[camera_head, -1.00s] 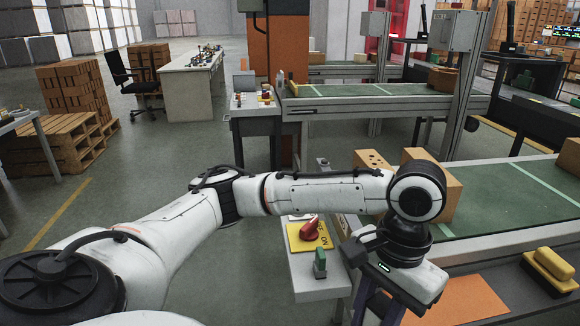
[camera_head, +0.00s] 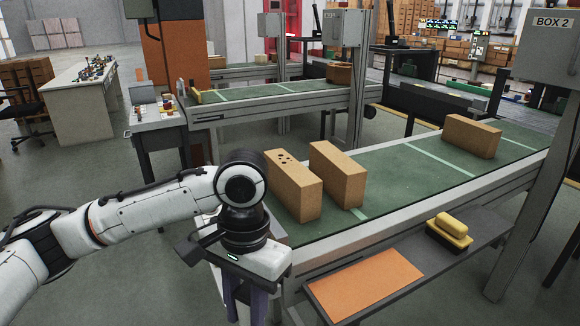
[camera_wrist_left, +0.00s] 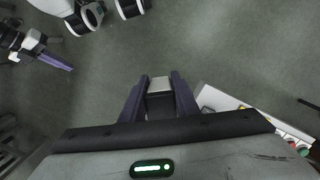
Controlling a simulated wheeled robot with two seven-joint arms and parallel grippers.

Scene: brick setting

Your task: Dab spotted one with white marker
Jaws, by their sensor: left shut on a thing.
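The spotted brick (camera_head: 292,190), tan with dark spots on its top, stands on the green conveyor (camera_head: 400,172) at its near left end. A plain brick (camera_head: 338,177) stands just right of it, and another plain brick (camera_head: 472,137) stands farther along the belt. My left gripper (camera_head: 244,308) points down in front of the conveyor's near end. In the left wrist view (camera_wrist_left: 160,98) its purple fingers are shut on a dark thing with a pale end (camera_wrist_left: 160,84), probably the white marker. My right gripper (camera_wrist_left: 58,63) shows only in the left wrist view, its opening unclear.
A shelf along the conveyor's front holds an orange sheet (camera_head: 365,282) and a yellow-handled block (camera_head: 450,230). A grey post with a BOX 2 cabinet (camera_head: 545,50) rises at right. A second conveyor (camera_head: 270,97) lies behind.

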